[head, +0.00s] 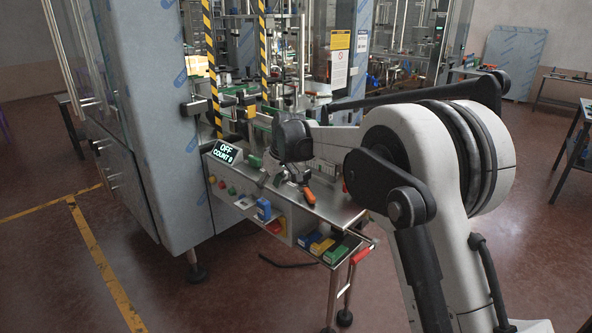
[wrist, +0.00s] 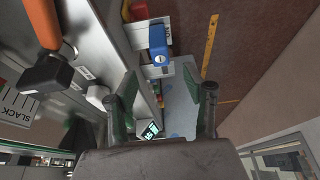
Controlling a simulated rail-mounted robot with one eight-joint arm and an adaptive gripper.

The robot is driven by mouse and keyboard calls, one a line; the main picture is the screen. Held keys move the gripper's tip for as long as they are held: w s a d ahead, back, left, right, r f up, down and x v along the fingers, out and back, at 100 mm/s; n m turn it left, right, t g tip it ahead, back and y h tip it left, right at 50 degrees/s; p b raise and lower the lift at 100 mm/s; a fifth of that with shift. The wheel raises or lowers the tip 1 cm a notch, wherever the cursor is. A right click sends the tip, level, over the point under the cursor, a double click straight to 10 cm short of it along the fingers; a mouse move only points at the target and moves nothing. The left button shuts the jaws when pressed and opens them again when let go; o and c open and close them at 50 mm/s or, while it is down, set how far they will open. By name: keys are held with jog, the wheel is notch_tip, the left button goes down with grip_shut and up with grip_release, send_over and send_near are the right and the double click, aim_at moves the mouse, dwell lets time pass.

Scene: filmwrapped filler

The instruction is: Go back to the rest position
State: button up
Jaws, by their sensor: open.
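My arm reaches over the machine's front panel from the right in the head view. My gripper (head: 284,180) is above the metal ledge, small and partly hidden by my dark wrist. In the wrist view my gripper (wrist: 170,88) has its two dark green fingers spread wide with nothing between them. A blue switch (wrist: 158,45) lies beyond the fingertips, apart from them; it also shows on the panel in the head view (head: 264,210). An orange-handled lever (wrist: 44,22) is at upper left in the wrist view and on the ledge in the head view (head: 309,195).
The filling machine's ledge (head: 335,207) lies under my arm. A lit display (head: 223,153) reads OFF, COUNT 0. A red-and-yellow rotary knob (head: 277,227) and a low tray with blue, yellow and green blocks (head: 321,246) are at the front. Open floor (head: 150,245) lies at left.

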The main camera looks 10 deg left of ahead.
jog(key=s+d+r+m+t, duration=0.15)
jog(key=s+d+r, duration=0.35)
jog(key=d, duration=0.5)
jog(key=s+d+r+m+h, duration=0.1)
jog(key=s+d+r+m, duration=0.1)
jog(key=s+d+r, duration=0.55)
jog(key=s+d+r+m+t, duration=0.1)
jog(key=s+d+r+m, duration=0.2)
jog(key=d, duration=0.8)
jog(key=s+d+f+m+h, duration=0.1)
jog(key=s+d+f, duration=0.1)
jog(key=s+d, duration=0.4)
jog(key=s+d+f+m+t+h, duration=0.1)
jog(key=s+d+f+m, duration=0.1)
jog(key=s+d, duration=0.4)
jog(key=s+d+f+m+t, duration=0.1)
jog(key=s+d+f, duration=0.3)
jog(key=s, duration=1)
jog(key=shift+d+f+m+h, duration=0.2)
jog(key=shift+d+m+h, duration=0.2)
jog(key=shift+d+m, duration=0.4)
jog(key=shift+s+d+t, duration=0.1)
jog(key=shift+t, duration=0.15)
